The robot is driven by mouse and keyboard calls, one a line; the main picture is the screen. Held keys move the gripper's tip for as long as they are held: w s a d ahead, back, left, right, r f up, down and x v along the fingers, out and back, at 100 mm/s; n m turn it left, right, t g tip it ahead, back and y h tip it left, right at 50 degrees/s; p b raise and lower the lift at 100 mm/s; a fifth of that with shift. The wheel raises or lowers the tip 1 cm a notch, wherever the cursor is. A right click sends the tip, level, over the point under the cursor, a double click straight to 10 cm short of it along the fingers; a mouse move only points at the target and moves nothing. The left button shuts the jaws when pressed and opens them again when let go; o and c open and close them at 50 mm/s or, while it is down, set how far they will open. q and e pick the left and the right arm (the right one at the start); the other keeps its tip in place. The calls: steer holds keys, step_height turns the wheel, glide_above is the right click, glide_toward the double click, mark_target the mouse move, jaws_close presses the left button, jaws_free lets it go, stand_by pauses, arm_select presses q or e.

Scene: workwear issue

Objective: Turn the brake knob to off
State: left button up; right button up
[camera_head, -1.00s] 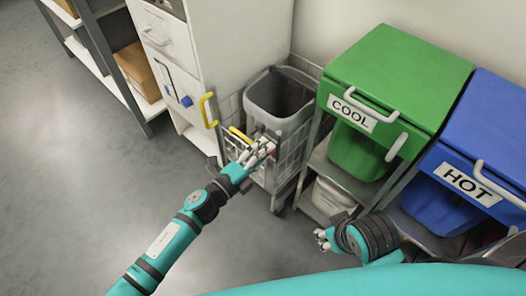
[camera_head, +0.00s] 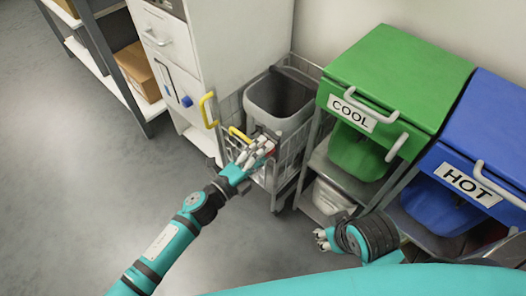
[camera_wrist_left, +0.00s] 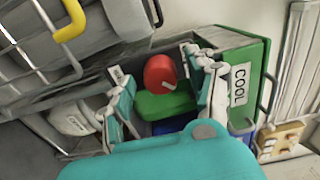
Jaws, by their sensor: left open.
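A red knob (camera_wrist_left: 160,74) with a pale pointer mark shows between the fingers of my left gripper (camera_wrist_left: 164,84) in the left wrist view. The fingers are spread on both sides of it; I cannot tell whether they touch it. In the head view my left gripper (camera_head: 256,152) is at the wire cart's front, and only a little red of the knob (camera_head: 271,151) shows beside the fingers. My right gripper (camera_head: 323,239) is low at the centre right, apart from the cart; its finger opening is unclear. No knob lettering is readable.
The wire cart (camera_head: 288,172) has yellow handles (camera_head: 209,110) and holds a grey bin (camera_head: 279,106). A white cabinet with a blue knob (camera_head: 187,101) stands left of it. Green COOL (camera_head: 405,75) and blue HOT (camera_head: 492,130) bins stand right. The floor at left is clear.

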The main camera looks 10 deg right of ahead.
arm_select(q)
steer(key=v, duration=1.1)
steer(key=shift+a, duration=0.2)
steer(key=shift+s, duration=0.1)
